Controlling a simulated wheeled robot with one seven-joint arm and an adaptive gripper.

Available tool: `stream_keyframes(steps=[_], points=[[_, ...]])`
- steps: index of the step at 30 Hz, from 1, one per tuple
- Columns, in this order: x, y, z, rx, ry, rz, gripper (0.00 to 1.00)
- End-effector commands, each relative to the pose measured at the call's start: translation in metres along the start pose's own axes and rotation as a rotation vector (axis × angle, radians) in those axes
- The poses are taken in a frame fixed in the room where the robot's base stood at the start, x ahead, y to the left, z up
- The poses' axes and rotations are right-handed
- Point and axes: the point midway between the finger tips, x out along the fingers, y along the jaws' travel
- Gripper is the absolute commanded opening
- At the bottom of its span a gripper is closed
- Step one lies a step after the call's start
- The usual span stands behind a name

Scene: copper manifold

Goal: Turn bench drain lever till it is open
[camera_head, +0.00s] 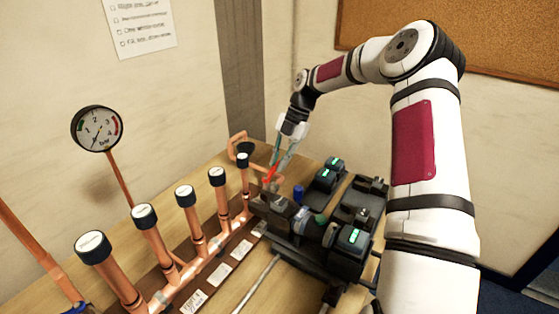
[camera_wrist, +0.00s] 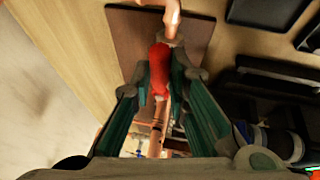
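The red drain lever (camera_head: 272,174) is at the far end of the copper manifold (camera_head: 210,262) on the bench. In the wrist view the red lever (camera_wrist: 160,70) lies between the two fingers of my gripper (camera_wrist: 161,72), with its free end towards the camera. The fingertips stand close on both sides of it; whether they press on it I cannot tell. In the head view my gripper (camera_head: 277,165) points down at the lever, and its fingers partly hide it. A copper pipe (camera_wrist: 172,18) meets the lever's far end in the wrist view.
Black-capped copper risers (camera_head: 186,196) stand in a row left of my gripper. Dark tools and green-lit battery packs (camera_head: 327,180) crowd the bench to the right. A pressure gauge (camera_head: 98,128) is at the left wall. Bare wood (camera_wrist: 62,50) lies left of the lever.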

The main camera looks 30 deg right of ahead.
Motion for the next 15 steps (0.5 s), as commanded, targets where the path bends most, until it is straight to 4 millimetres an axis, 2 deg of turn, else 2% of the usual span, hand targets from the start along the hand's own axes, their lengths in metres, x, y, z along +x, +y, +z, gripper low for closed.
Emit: stream_keyframes(steps=[1,3,11,15], points=[[-0.0004,0.0023,-0.0006,-0.004,-0.001,0.004,0.24],[-0.0004,0.002,-0.0005,-0.003,-0.001,0.003,0.35],[-0.0004,0.001,-0.0002,-0.001,-0.001,0.002,0.35],[-0.0073,0.0009,0.0002,-0.001,-0.002,0.002,0.35]])
